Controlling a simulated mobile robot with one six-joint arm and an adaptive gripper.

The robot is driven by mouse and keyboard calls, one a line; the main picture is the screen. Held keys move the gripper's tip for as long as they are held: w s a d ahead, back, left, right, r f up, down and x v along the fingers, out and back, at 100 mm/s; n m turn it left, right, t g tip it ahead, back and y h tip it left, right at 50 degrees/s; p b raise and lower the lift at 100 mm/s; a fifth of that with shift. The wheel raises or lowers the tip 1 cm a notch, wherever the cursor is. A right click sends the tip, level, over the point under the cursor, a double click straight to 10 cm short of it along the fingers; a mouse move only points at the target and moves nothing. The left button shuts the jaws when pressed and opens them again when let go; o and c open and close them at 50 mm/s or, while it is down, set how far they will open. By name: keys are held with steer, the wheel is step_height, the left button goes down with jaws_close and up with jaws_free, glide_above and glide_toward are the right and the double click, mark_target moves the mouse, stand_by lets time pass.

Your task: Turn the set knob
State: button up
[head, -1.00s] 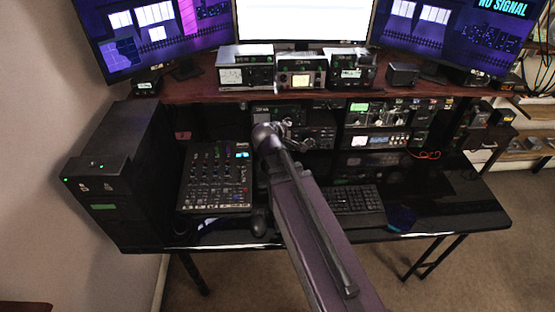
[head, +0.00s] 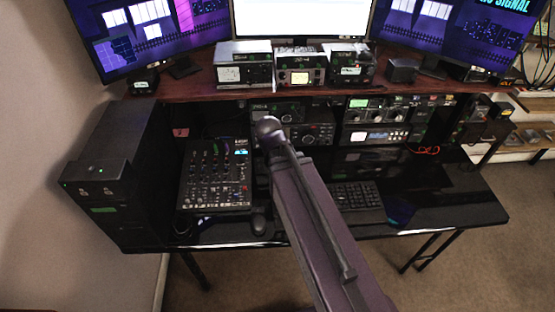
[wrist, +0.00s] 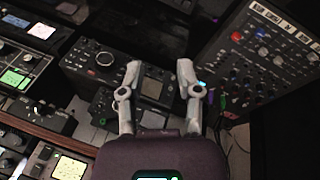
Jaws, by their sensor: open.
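My gripper (wrist: 159,75) is open and empty in the wrist view, its two pale fingers spread apart. A small dark box with a grey screen (wrist: 153,88) shows between and beyond the fingers. A black radio with a large round knob (wrist: 105,59) lies just left of the left finger; the finger appears apart from the knob. I cannot tell which knob is the set knob, as no label is readable. In the head view, my arm hides the gripper and part of the stacked black radios (head: 318,132).
A mixer panel with several small knobs (wrist: 262,60) stands at right in the wrist view; it also shows on the desk in the head view (head: 215,175). Radios with lit screens (head: 375,125) stand to the right under the brown shelf (head: 200,90). A keyboard (head: 357,196) lies in front.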

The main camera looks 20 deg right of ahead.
steer(key=shift+s+a+f+g+y, duration=0.1)
steer(key=shift+s+a+g+y, duration=0.2)
steer(key=shift+s+a, duration=0.1)
steer(key=s+a, duration=0.1)
steer(key=s+a+m+g+y, duration=0.1)
steer(key=s, duration=0.1)
steer(key=s+a+g+y, duration=0.1)
steer(key=shift+s+a+f+m, duration=0.15)
steer(key=shift+a+f+m, duration=0.05)
steer(key=shift+f+m, duration=0.1)
stand_by(1.6)
steer(key=shift+o, duration=0.9)
